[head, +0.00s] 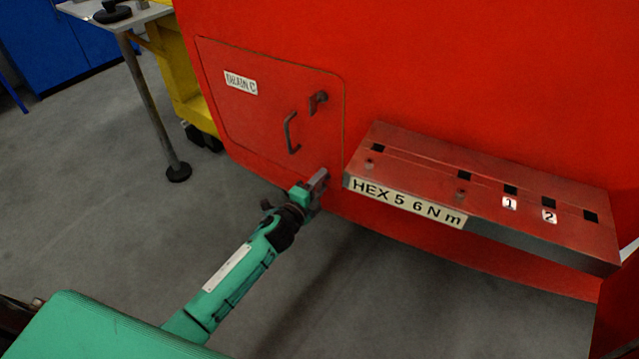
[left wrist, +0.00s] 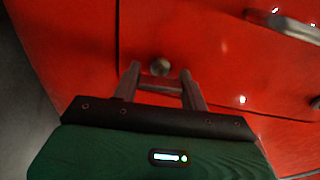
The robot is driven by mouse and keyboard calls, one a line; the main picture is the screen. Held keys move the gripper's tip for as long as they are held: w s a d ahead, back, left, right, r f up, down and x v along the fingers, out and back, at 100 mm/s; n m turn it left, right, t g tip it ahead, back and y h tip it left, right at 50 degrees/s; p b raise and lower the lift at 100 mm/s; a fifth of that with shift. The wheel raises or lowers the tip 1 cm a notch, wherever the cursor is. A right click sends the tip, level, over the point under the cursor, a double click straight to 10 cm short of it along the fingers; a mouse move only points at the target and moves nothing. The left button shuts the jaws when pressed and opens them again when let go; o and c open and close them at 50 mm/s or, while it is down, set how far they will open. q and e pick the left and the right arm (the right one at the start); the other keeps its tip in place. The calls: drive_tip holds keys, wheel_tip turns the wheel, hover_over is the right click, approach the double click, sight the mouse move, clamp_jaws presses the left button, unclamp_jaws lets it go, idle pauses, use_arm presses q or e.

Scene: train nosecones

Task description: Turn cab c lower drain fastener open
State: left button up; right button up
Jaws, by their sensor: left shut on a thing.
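The red hatch (head: 260,120) has a label that seems to end in C. A round grey fastener (left wrist: 159,66), likely the lower drain fastener, sits near the hatch's lower corner. My left gripper (head: 318,181) is at that corner in the head view and hides the fastener there. In the left wrist view my left gripper (left wrist: 160,74) has its two fingers on either side of a short grey bar (left wrist: 157,82), shut on it. The fastener is just beyond the bar; I cannot tell whether they touch. My right gripper is not in view.
A latch (head: 318,99) and a bar handle (head: 290,133) are higher on the hatch. A red shelf (head: 530,215) marked HEX 5 6 N m juts out close to the right of my left gripper. A table leg (head: 150,100) stands at left. Floor below is clear.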

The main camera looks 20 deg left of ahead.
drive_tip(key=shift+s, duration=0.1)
use_arm(q)
drive_tip(key=o, duration=1)
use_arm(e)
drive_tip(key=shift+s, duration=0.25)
use_arm(q)
drive_tip(key=shift+v, duration=6.95)
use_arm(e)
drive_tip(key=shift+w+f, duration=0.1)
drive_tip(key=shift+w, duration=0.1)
